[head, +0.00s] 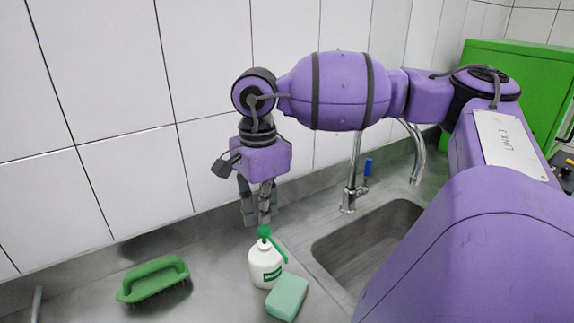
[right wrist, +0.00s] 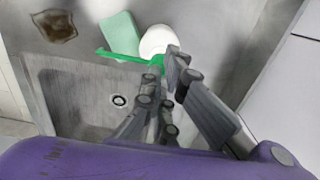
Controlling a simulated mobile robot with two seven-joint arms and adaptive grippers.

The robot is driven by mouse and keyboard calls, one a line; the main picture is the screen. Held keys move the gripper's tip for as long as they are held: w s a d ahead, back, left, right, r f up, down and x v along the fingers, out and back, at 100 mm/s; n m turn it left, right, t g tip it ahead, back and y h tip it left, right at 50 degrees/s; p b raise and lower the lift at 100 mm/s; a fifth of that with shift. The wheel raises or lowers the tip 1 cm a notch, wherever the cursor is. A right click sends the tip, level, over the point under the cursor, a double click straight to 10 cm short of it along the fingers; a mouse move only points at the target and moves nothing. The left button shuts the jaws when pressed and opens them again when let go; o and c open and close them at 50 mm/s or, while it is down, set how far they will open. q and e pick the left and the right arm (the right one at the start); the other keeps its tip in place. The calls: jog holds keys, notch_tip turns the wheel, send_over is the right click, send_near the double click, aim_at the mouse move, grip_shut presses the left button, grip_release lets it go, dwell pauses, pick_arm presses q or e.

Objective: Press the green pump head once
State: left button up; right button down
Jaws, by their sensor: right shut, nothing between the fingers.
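A white bottle (head: 265,266) with a green label stands upright on the steel counter. Its green pump head (head: 265,232) has a nozzle pointing down to the right. My right gripper (head: 262,222) points straight down just above the pump head, its fingers shut with nothing between them. In the right wrist view, the gripper (right wrist: 165,75) partly covers the green pump head (right wrist: 130,57) and the white bottle (right wrist: 158,40). I cannot tell whether the fingertips touch the pump head. My left gripper is not in view.
A green sponge (head: 287,297) lies at the bottle's front right. A green brush (head: 154,280) lies to the left on the counter (head: 215,262). The sink (head: 370,238) and tap (head: 350,190) are to the right. A tiled wall (head: 110,80) stands behind.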

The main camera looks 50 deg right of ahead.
dwell(0.3)
notch_tip(320, 180, up, 6)
dwell(0.7)
dwell(0.4)
jog(key=shift+s+f, duration=0.1)
